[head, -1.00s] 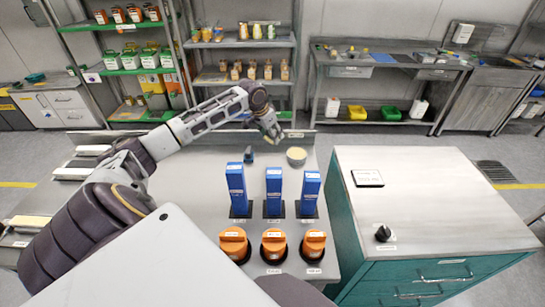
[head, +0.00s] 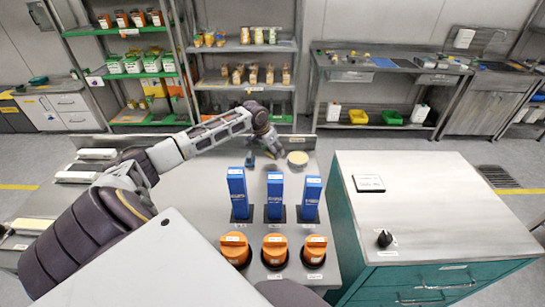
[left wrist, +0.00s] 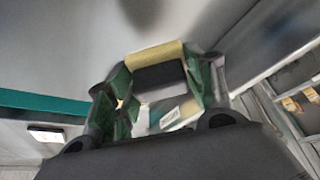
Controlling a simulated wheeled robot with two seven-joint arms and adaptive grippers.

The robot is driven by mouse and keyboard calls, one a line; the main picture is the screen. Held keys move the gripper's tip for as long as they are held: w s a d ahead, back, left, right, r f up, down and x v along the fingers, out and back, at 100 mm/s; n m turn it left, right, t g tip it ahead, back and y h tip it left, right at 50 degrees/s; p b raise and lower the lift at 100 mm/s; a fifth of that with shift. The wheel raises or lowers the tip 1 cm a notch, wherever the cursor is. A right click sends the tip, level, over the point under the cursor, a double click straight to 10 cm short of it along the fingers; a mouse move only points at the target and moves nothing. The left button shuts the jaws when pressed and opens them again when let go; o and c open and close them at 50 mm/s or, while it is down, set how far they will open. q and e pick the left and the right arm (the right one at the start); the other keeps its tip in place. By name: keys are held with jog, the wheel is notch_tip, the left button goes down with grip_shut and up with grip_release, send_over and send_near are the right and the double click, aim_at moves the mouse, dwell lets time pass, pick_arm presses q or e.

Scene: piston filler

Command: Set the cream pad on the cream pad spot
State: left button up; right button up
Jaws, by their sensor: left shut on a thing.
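The cream pad (left wrist: 155,57) shows in the left wrist view as a pale yellow strip along a dark block, between the green-lined fingers. My left gripper (left wrist: 158,88) is shut on it. In the head view my left gripper (head: 272,149) points down over the far part of the steel table, just left of a round cream-topped dish (head: 298,158). The pad itself is too small to make out there. I cannot tell whether it touches the table, and no cream pad spot can be made out for certain. My right gripper is not in view.
A small blue-grey object (head: 250,160) stands close to my left gripper. Blue upright boxes (head: 237,193) and orange round knobs (head: 235,248) stand nearer on the table. Pale bars (head: 97,154) lie along its left side. A teal cabinet (head: 430,205) stands right.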

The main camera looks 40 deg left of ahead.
aim_at(271, 153)
pick_arm(q)
jog(key=shift+f, duration=1.95)
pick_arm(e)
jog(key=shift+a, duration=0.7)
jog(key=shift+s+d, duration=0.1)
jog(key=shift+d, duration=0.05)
pick_arm(q)
jog(key=shift+f, duration=0.1)
jog(key=o, duration=0.9)
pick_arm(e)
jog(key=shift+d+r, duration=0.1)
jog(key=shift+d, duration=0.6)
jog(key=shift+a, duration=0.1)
